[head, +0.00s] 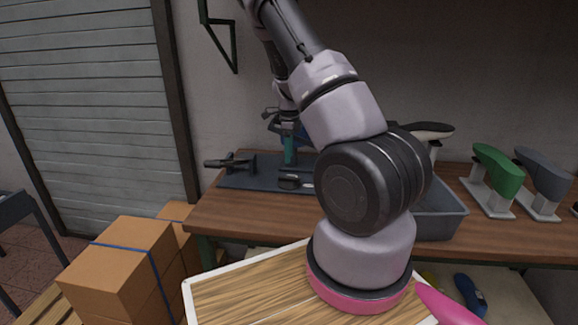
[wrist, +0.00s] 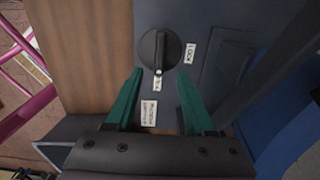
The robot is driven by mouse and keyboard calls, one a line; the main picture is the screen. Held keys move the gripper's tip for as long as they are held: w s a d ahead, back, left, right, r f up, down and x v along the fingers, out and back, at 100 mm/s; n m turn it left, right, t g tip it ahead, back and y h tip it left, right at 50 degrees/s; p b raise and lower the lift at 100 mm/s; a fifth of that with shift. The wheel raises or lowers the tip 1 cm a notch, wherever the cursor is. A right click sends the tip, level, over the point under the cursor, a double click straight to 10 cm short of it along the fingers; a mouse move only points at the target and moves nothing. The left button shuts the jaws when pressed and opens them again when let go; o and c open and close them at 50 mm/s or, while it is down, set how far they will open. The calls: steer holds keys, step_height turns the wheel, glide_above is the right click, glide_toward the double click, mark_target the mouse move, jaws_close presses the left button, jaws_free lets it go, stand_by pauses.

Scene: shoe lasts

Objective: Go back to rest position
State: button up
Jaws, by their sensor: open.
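My gripper (head: 289,158) reaches over the workbench in the head view, with its teal fingers pointing down at a dark fixture plate (head: 235,181). In the wrist view my gripper (wrist: 160,76) has its two teal fingers spread apart, with nothing held between them. A round black knob (wrist: 153,50) with a bar across it sits on the dark plate just beyond the fingertips. White labels, one reading like "LOCK" (wrist: 190,53), lie around the knob. Whether the fingers touch the plate cannot be told. My arm hides the middle of the bench in the head view.
A grey bin (head: 445,222) stands right of my arm on the wooden bench (head: 255,222). A green last (head: 497,168) and a grey last (head: 545,173) stand further right. Cardboard boxes (head: 118,265) are stacked at lower left. A blue surface (wrist: 285,115) lies close to the right finger.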

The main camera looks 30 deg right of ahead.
steer(key=shift+r, duration=1.2)
steer(key=s+a+r+n+t+y, duration=0.1)
steer(key=s+a+r+n, duration=0.2)
steer(key=r, duration=0.4)
steer(key=s+a+r+n+t+y, duration=0.1)
steer(key=s+a+r+n, duration=0.25)
steer(key=r, duration=0.45)
steer(key=s+a+r+n+t+y, duration=0.1)
steer(key=s+a+r+n, duration=0.25)
steer(key=r, duration=0.35)
steer(key=s+a+r+n+t, duration=0.2)
steer(key=s+r+n, duration=0.3)
steer(key=s, duration=0.4)
steer(key=s+a+r+n+t+h, duration=0.1)
steer(key=s+a+r+n, duration=0.3)
steer(key=s, duration=0.5)
steer(key=shift+r+n+t, duration=0.45)
steer(key=shift+n+t, duration=0.15)
steer(key=shift+n, duration=0.4)
